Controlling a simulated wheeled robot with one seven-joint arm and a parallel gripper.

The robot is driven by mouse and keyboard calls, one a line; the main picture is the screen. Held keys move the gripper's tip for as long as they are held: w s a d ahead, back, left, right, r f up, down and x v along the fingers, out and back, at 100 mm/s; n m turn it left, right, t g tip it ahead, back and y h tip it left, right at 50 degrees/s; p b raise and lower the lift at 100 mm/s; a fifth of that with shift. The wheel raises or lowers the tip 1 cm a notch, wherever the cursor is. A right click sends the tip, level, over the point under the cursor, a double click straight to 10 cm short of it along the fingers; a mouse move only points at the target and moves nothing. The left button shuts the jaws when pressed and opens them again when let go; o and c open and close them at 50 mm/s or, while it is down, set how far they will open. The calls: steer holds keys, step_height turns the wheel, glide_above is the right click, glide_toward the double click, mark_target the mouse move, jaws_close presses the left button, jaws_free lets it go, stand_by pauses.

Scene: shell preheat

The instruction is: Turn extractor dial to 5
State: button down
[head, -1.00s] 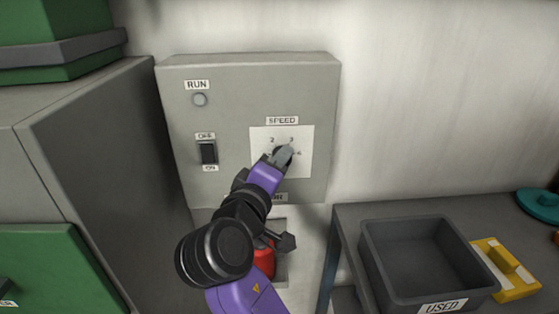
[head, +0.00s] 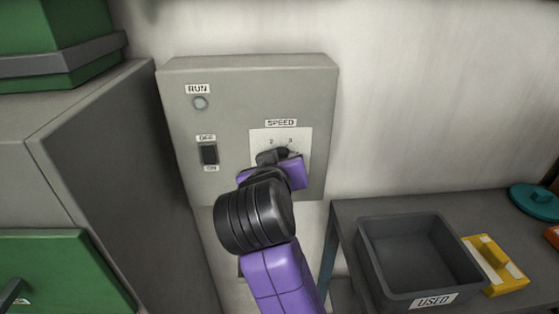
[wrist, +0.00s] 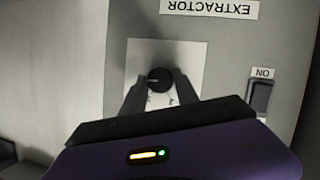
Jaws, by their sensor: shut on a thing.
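The extractor dial (wrist: 160,80) is a round black knob on a white square scale plate (wrist: 194,58), seen upside down in the wrist view. A pale mark on the knob points to the left of that view. My gripper (wrist: 160,90) is shut on the dial, one finger on each side of it. In the head view my gripper (head: 281,158) and wrist cover most of the dial and the lower scale. The 2 and 3 show above it, under the SPEED label (head: 281,123). The 5 is hidden.
The grey control box (head: 228,80) also carries a RUN lamp (head: 200,103) and a black OFF/ON switch (head: 208,153). A grey cabinet stands at left. A grey bin (head: 366,262) marked USED and a yellow block (head: 500,272) are on the table at right.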

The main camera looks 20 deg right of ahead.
steer(key=shift+d+f+m, duration=0.1)
steer(key=shift+m, duration=0.3)
steer(key=shift+y, duration=0.3)
steer(key=c, duration=0.9)
jaws_free()
steer(key=shift+v, duration=3.9)
